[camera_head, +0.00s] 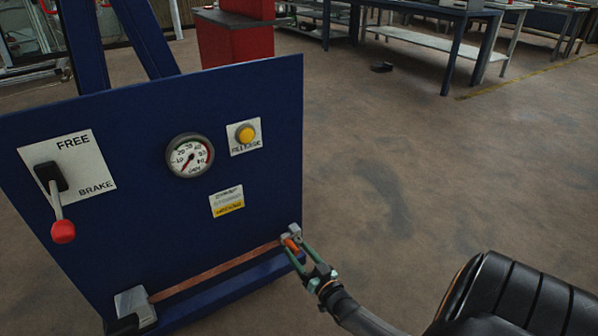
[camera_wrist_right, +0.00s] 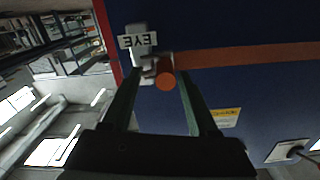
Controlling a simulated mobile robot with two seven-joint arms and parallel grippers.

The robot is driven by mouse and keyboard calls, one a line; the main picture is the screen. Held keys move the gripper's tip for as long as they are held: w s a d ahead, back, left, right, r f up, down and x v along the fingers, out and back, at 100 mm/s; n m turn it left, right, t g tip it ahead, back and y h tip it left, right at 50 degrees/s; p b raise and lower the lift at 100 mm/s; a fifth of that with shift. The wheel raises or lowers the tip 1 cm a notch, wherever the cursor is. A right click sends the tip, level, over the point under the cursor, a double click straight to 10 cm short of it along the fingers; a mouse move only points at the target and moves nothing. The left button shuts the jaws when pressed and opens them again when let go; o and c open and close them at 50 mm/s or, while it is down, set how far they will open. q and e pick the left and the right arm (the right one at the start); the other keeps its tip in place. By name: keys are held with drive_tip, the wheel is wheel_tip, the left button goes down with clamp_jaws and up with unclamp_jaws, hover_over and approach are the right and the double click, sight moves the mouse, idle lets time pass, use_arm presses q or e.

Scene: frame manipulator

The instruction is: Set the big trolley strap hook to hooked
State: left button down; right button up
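The strap (camera_head: 215,272) runs along the bottom of a blue panel, from a grey box (camera_head: 133,304) at the lower left to a grey eye bracket (camera_head: 291,232) at the right edge. The orange hook grip (camera_head: 290,244) is at the strap's right end, close against the eye; I cannot tell whether the hook is in it. In the right wrist view the round orange grip (camera_wrist_right: 165,81) lies beside the grey bracket (camera_wrist_right: 149,66), under a label reading EYE. My right gripper (camera_head: 293,252) has its fingers spread on both sides of the grip, with gaps showing. My left gripper is not in view.
The blue panel (camera_head: 250,100) also carries a FREE/BRAKE lever (camera_head: 60,205) with a red knob, a gauge (camera_head: 190,156) and a yellow button (camera_head: 245,134). Open floor (camera_head: 400,180) lies right of the panel. Workbenches stand farther back.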

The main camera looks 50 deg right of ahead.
drive_tip(key=shift+a, duration=0.1)
drive_tip(key=p+v, duration=0.3)
drive_tip(key=v, duration=0.9)
drive_tip(key=shift+s+p, duration=0.3)
drive_tip(key=shift+p, duration=0.1)
